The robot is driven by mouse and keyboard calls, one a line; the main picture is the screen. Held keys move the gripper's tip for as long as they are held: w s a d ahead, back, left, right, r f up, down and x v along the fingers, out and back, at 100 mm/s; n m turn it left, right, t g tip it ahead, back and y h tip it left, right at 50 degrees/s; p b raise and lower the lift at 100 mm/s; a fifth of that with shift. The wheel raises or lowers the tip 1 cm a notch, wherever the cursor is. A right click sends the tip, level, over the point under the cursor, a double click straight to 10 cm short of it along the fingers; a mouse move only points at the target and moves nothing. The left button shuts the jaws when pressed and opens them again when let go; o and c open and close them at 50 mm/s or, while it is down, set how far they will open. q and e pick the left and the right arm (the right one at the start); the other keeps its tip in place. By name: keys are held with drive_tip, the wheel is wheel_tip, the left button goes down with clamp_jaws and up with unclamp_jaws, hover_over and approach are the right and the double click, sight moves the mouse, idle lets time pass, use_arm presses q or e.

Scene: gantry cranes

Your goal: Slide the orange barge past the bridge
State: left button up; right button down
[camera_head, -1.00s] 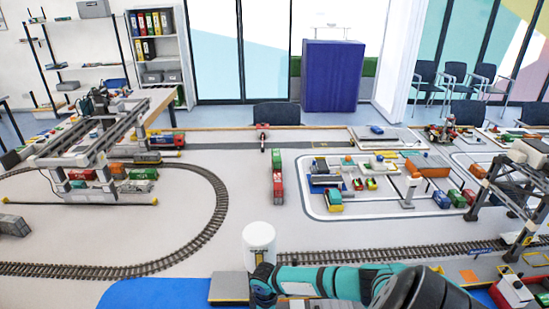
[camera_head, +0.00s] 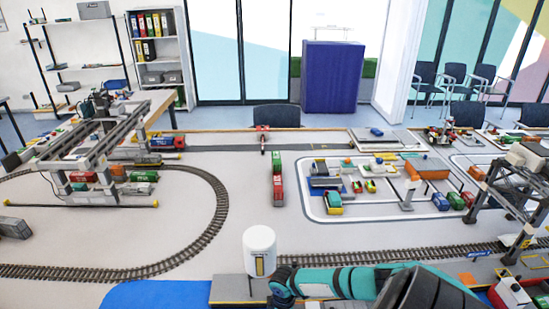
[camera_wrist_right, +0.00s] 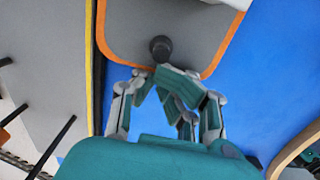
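The orange barge (camera_wrist_right: 205,61) shows in the right wrist view as a grey deck with an orange rim, on the blue water (camera_wrist_right: 240,105). A dark round knob (camera_wrist_right: 160,48) stands on its deck near the rounded end. My right gripper (camera_wrist_right: 157,76) is at that end, with its fingertips close together just short of the knob; nothing shows between them. Whether it touches the knob or barge is unclear. In the head view my right arm hides the area, and neither the barge nor the gripper shows. I cannot make out the bridge. My left gripper is not in view.
A grey quay with a yellow edge (camera_wrist_right: 89,60) runs close along the barge's left side in the wrist view. A tan curved edge (camera_wrist_right: 292,146) lies at lower right. In the head view a white tank (camera_head: 259,251) stands beside my arm, and a gantry crane (camera_head: 518,187) stands at right.

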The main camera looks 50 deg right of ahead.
drive_tip(key=shift+s+d+p, duration=0.65)
drive_tip(key=shift+s+d, duration=1.7)
drive_tip(key=shift+s, duration=0.3)
drive_tip(key=shift+s+d, duration=1.45)
drive_tip(key=shift+s, duration=0.2)
drive_tip(key=shift+s+d, duration=1.45)
drive_tip(key=shift+s, duration=0.15)
drive_tip(key=shift+s+d, duration=1.8)
drive_tip(key=shift+s, duration=0.2)
drive_tip(key=shift+s+d+r+b, duration=0.1)
drive_tip(key=shift+s+d+b, duration=0.45)
drive_tip(key=shift+s, duration=0.25)
drive_tip(key=shift+s+d+r+b, duration=0.1)
drive_tip(key=shift+s+d+b, duration=0.65)
drive_tip(key=shift+s+d, duration=1.95)
drive_tip(key=shift+s+d+f, duration=0.2)
drive_tip(key=shift+s+d, duration=0.4)
drive_tip(key=shift+s, duration=0.1)
drive_tip(key=shift+w+a+r+p, duration=0.2)
drive_tip(key=shift+w+a+p, duration=0.1)
drive_tip(key=shift+w+a, duration=0.2)
wheel_tip(320, 180, up, 3)
drive_tip(key=p, duration=0.3)
drive_tip(key=shift+w+a+r, duration=0.1)
drive_tip(key=shift+w+r, duration=0.05)
drive_tip(key=shift+r, duration=0.3)
drive_tip(key=r, duration=0.5)
drive_tip(key=shift+s, duration=0.2)
drive_tip(key=shift+w+r, duration=0.3)
drive_tip(key=shift+r, duration=0.3)
